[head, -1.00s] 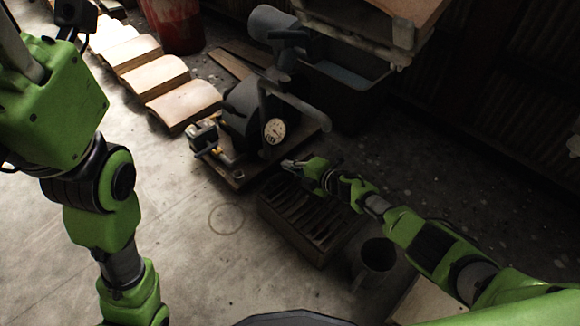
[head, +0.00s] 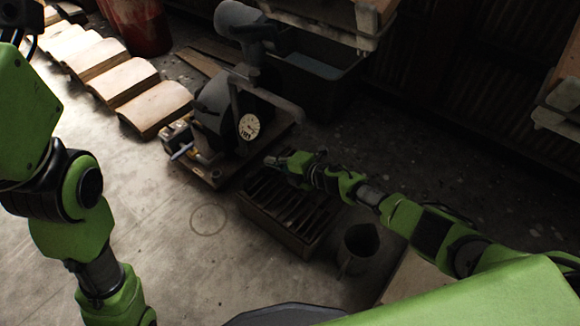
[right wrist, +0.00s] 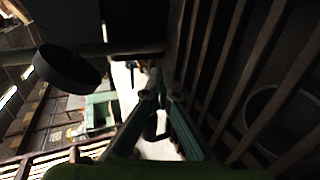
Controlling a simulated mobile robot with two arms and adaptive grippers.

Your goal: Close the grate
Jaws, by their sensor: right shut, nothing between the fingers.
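The grate (head: 265,225) is a dark slatted metal piece on a low box on the floor, near the middle of the head view. Its long slats also fill the right of the right wrist view (right wrist: 236,75). My right gripper (head: 274,160) is at the far edge of the slats, low over them; contact cannot be told. In the right wrist view its fingers (right wrist: 152,105) are shut with nothing between them, beside the slats. My left arm comes down at the left; its gripper is out of view.
A machine with a round gauge (head: 248,127) stands just behind the slatted box. A dark mug-like container (head: 352,262) stands at its right. Curved boards (head: 155,104) lie in a row at upper left. The floor at left front is clear.

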